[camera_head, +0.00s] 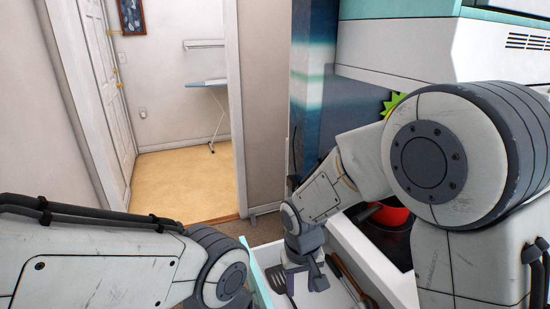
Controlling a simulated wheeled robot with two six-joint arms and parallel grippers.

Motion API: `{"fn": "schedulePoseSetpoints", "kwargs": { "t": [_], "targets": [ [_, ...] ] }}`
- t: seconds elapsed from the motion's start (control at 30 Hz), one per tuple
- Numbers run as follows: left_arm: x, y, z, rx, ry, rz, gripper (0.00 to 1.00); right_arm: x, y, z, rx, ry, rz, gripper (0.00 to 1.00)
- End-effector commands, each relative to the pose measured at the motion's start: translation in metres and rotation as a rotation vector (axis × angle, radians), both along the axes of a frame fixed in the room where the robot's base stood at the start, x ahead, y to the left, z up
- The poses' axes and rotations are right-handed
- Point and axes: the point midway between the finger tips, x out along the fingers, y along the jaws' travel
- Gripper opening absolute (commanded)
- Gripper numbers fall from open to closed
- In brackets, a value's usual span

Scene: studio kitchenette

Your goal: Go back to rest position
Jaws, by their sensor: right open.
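My right arm reaches in from the right, over an open drawer (263,277) with a teal front edge and white inside. My right gripper (305,279) points down at the drawer and is open. No object shows between its fingers. A dark utensil and a brown-handled utensil (347,279) lie in the drawer, partly hidden by the gripper. My left arm crosses the lower left of the view. Its gripper is out of the picture.
A red pot (389,214) stands on the dark stove top to the right, partly behind my right arm. A doorway leads to a room with an ironing board (206,84). A white door (93,90) stands open on the left.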

Motion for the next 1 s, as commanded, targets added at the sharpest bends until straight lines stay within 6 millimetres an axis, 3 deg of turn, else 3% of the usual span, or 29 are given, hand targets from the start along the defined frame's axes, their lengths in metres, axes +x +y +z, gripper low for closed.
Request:
{"fn": "schedulePoseSetpoints", "kwargs": {
  "t": [0.03, 0.2, 0.4, 0.63, 0.67, 1.0],
  "targets": [
    [0.000, 0.000, 0.000, 0.000, 0.000, 0.000, 0.50, -0.004, -0.021, 0.004, 0.016, -0.014, -0.034, 0.45],
    [0.000, 0.000, 0.000, 0.000, 0.000, 0.000, 0.50, -0.018, -0.068, 0.010, 0.052, -0.059, -0.099, 0.45],
    [0.000, 0.000, 0.000, 0.000, 0.000, 0.000, 0.50, -0.036, -0.103, 0.013, 0.070, -0.104, -0.158, 0.45],
    [0.000, 0.000, 0.000, 0.000, 0.000, 0.000, 0.50, -0.055, -0.130, 0.015, 0.075, -0.146, -0.210, 0.45],
    [0.000, 0.000, 0.000, 0.000, 0.000, 0.000, 0.50, -0.057, -0.133, 0.015, 0.075, -0.150, -0.214, 0.45],
    [0.000, 0.000, 0.005, 0.000, 0.000, 0.000, 0.50, -0.078, -0.080, 0.036, 0.094, -0.097, -0.043, 0.45]
  ]
}}
